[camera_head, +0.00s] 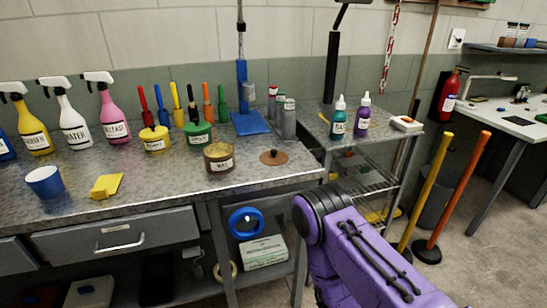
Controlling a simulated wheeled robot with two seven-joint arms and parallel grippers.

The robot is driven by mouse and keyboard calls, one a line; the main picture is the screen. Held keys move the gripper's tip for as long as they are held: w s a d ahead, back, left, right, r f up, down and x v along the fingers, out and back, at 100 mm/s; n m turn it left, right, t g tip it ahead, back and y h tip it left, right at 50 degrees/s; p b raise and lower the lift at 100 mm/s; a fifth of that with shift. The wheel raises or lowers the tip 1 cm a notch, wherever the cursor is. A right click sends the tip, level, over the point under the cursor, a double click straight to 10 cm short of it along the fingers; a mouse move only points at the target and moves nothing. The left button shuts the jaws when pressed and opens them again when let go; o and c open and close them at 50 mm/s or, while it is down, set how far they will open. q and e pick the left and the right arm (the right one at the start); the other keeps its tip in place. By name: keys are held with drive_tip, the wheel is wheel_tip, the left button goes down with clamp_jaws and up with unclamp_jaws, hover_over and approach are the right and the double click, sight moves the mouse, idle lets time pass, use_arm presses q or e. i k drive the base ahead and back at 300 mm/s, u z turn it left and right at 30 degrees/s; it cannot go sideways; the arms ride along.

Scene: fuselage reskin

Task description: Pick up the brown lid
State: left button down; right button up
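The brown lid (273,157) is a flat disc with a small dark knob. It lies on the metal workbench (150,210), near its right front part. Just to its left stands a brown tin (219,158) with a white label, which looks open at the top. A purple arm link of mine comes in from the bottom right, and its dark round joint shows below and right of the lid, in front of the bench. Neither of my grippers shows, and nothing visible touches the lid.
Yellow and green lidded tins (198,136) stand behind the brown tin. Spray bottles (112,115) and upright coloured tools line the back. A blue cup (45,182) and yellow block (106,186) sit at left. Grey cylinders (289,120) stand behind the lid. A wire-shelf cart (368,155) is at right.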

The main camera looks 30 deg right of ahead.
sight(272, 157)
drive_tip(key=u, duration=0.05)
drive_tip(key=k, duration=0.5)
drive_tip(key=z, duration=1.8)
drive_tip(key=i, duration=1.15)
drive_tip(key=u, duration=1.3)
